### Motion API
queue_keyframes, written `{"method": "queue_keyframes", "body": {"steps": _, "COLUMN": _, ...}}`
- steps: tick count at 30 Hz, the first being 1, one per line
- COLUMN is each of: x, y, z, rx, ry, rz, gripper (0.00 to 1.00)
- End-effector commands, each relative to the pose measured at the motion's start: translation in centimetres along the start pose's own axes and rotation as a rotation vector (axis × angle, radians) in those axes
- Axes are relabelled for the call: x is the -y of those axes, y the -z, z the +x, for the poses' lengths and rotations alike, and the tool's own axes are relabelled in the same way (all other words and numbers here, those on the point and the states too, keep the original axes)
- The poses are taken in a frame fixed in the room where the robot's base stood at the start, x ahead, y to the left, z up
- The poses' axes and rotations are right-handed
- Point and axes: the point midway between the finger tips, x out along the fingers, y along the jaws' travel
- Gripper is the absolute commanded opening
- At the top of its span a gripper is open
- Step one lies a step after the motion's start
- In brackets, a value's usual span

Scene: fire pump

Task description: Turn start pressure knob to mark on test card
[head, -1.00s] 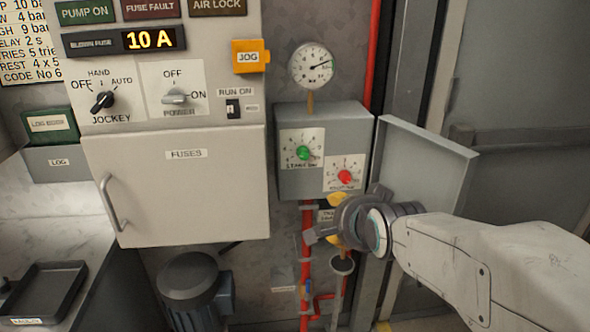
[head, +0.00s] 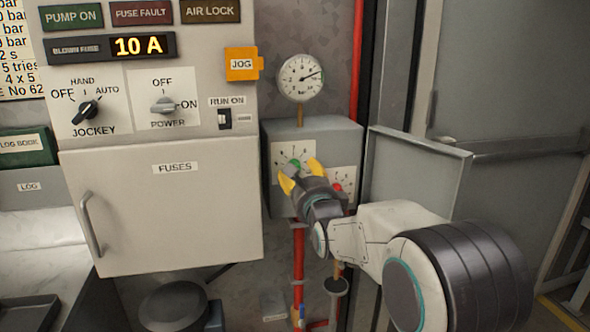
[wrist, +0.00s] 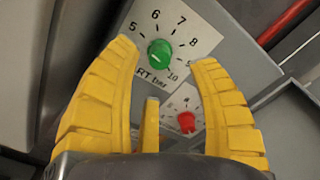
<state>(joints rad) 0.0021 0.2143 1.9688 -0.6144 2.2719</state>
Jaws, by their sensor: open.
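The green start pressure knob (wrist: 160,53) sits on a white dial plate marked in bar, with the numbers 5 to 10 showing in the wrist view. In the head view the green knob (head: 295,164) is partly hidden by my gripper (head: 300,172). My gripper (wrist: 166,52) is open, with its yellow fingers to either side of the knob in the wrist view. I cannot tell whether they touch it. The red knob (wrist: 187,121) is on a second plate, lower right; it also shows in the head view (head: 337,187).
The grey switch box (head: 340,135) has an open door (head: 420,165) at its right. A pressure gauge (head: 300,78) stands above it. The fuse cabinet (head: 160,210) is close on the left, and red pipes (head: 298,265) run below.

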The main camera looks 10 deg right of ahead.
Motion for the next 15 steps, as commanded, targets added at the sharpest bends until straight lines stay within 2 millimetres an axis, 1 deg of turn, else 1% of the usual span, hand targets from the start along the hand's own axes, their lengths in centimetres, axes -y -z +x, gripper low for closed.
{"method": "queue_keyframes", "body": {"steps": 1, "x": 0.0, "y": 0.0, "z": 0.8, "rx": -0.001, "ry": -0.001, "rz": -0.001, "gripper": 0.54}}
{"method": "queue_keyframes", "body": {"steps": 6, "x": 0.0, "y": 0.0, "z": 2.8, "rx": -0.001, "ry": -0.002, "rz": -0.002, "gripper": 0.54}}
{"method": "queue_keyframes", "body": {"steps": 12, "x": 0.0, "y": 0.0, "z": 4.3, "rx": -0.001, "ry": -0.002, "rz": -0.002, "gripper": 0.54}}
{"method": "queue_keyframes", "body": {"steps": 15, "x": 0.0, "y": 0.0, "z": 4.8, "rx": -0.001, "ry": -0.002, "rz": -0.003, "gripper": 0.54}}
